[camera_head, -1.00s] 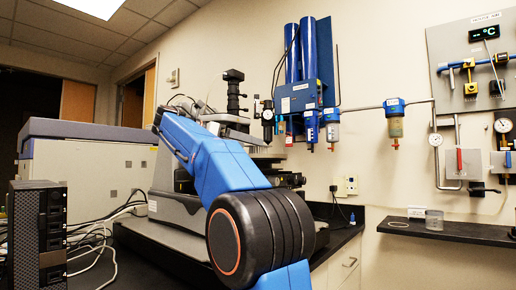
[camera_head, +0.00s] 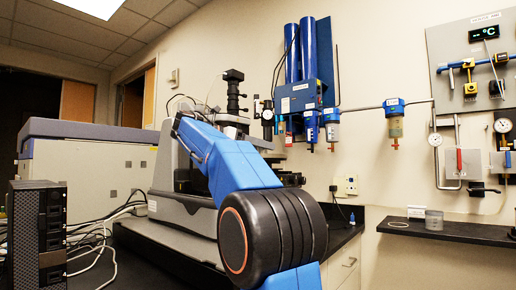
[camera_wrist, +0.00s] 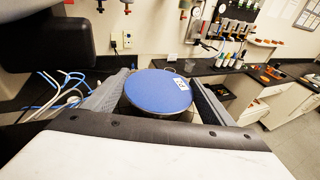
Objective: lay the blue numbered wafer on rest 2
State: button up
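The blue wafer (camera_wrist: 150,88) is a round blue disc with a white label bearing dark characters, too small to read surely. In the wrist view it sits between the two fingers of my gripper (camera_wrist: 161,93), its edges against both finger sides, so the gripper appears shut on it. A dark round part with a pale rim shows just under the disc. In the head view my gripper and the wafer are hidden behind my blue arm. I cannot pick out rest 2 in either view.
The profiler (camera_head: 180,195) stands on the dark bench behind my arm. A dark shelf (camera_head: 470,233) at right carries a flat ring (camera_head: 398,224), a small card (camera_head: 417,212) and a clear cup (camera_head: 434,220). Gauges and pipes line the wall. A black tower (camera_head: 38,235) stands at left.

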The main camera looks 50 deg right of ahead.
jog(key=shift+c, duration=0.6)
jog(key=shift+r, duration=0.1)
jog(key=shift+r, duration=0.65)
jog(key=f+v, duration=0.2)
jog(key=v, duration=0.6)
jog(key=f+v, duration=0.1)
jog(key=v, duration=0.8)
jog(key=shift+w+a+f, duration=0.25)
jog(key=shift+a, duration=0.45)
jog(key=shift+o, duration=0.7)
jog(key=c, duration=0.7)
jog(key=shift+o, duration=0.2)
